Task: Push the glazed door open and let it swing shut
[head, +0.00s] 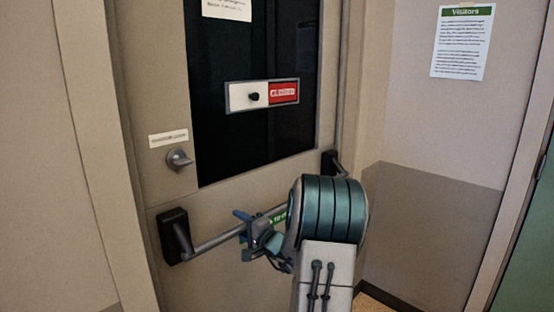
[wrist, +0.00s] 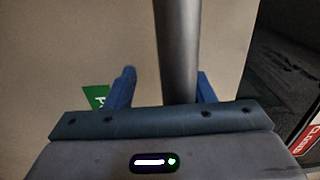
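The glazed door (head: 172,80) is beige with a dark window (head: 270,50) and appears shut in its frame. A grey push bar (head: 212,243) runs across it between two black end brackets (head: 173,237). My gripper (head: 250,232) is at the bar, left of its middle. In the wrist view the bar (wrist: 177,45) passes between the two blue fingers of my gripper (wrist: 163,83). The fingers are apart, with a clear gap on the bar's left. The bar lies closer to the right finger. I cannot tell whether it touches.
A round knob (head: 179,159) sits above the bar at the left. A red and white sliding sign (head: 262,94) is on the glass. A visitors notice (head: 463,40) hangs on the wall (head: 420,130) to the right. A green surface (head: 528,240) shows at the far right.

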